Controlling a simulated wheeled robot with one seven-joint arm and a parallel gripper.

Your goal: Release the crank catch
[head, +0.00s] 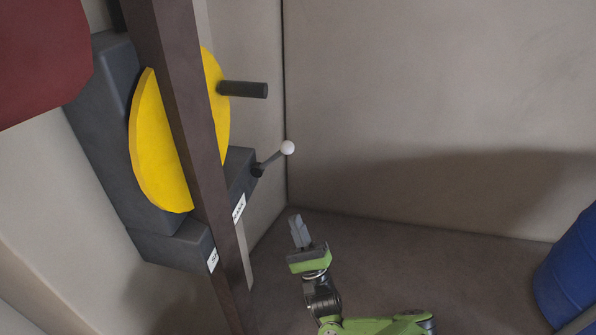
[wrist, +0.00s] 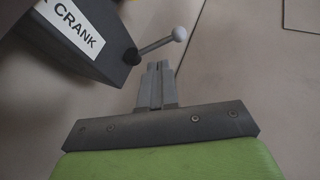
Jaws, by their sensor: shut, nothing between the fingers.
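The crank catch is a short grey lever with a white ball knob (head: 288,148), on the right side of a dark box (head: 240,172) below a yellow crank disc (head: 160,150). In the wrist view the lever's white knob (wrist: 180,34) points up and right from its dark pivot. A label reading "CRANK" (wrist: 75,25) is on the box there. My gripper (head: 299,222) is below the knob in the head view, with its fingers together and empty. In the wrist view the fingertips (wrist: 158,66) are just below the lever; whether they touch it I cannot tell.
A dark upright post (head: 190,120) crosses in front of the yellow disc. A dark crank handle (head: 243,89) sticks out from the disc above the lever. A blue drum (head: 570,270) stands at the far right. The floor between is clear.

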